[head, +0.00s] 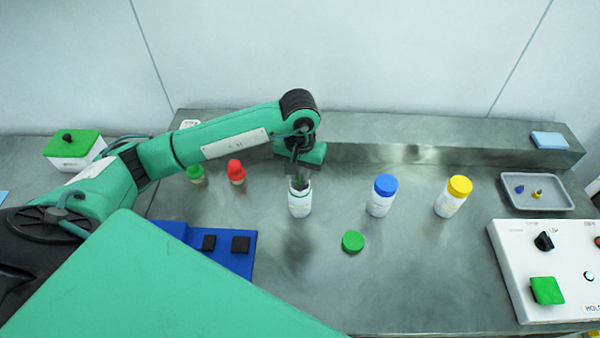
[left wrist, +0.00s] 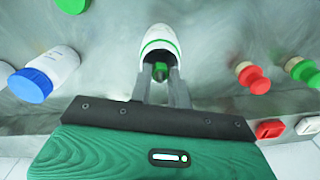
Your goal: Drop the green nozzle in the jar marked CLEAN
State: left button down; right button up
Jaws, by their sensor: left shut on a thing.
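My left gripper (head: 298,182) points down over an open white jar (head: 299,205) near the middle of the bench. Its fingers (left wrist: 159,88) are shut on the small green nozzle (left wrist: 160,71), which shows at the jar's mouth in the left wrist view. The jar (left wrist: 161,46) stands upright with a green band; I cannot read its marking. Whether the nozzle's tip is inside the rim is hard to tell. A loose green lid (head: 352,241) lies on the bench in front of the jar. My right gripper is not in view.
White jars with a blue lid (head: 385,183) and a yellow lid (head: 460,186) stand to the right. A grey tray (head: 560,206) holds small blue and yellow pieces. A control panel (head: 508,265) is at front right. Red (head: 236,170) and green (head: 195,173) knobbed pieces stand left.

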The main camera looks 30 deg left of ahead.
aim_at(300, 174)
pick_arm(q)
jog(key=c, duration=0.7)
grip_release()
jog(key=shift+c, duration=0.2)
jog(key=shift+r, duration=0.1)
jog(key=shift+r, duration=0.35)
notch_tip(300, 174, up, 6)
jog(key=shift+p, duration=1.1)
jog(key=shift+r, duration=0.6)
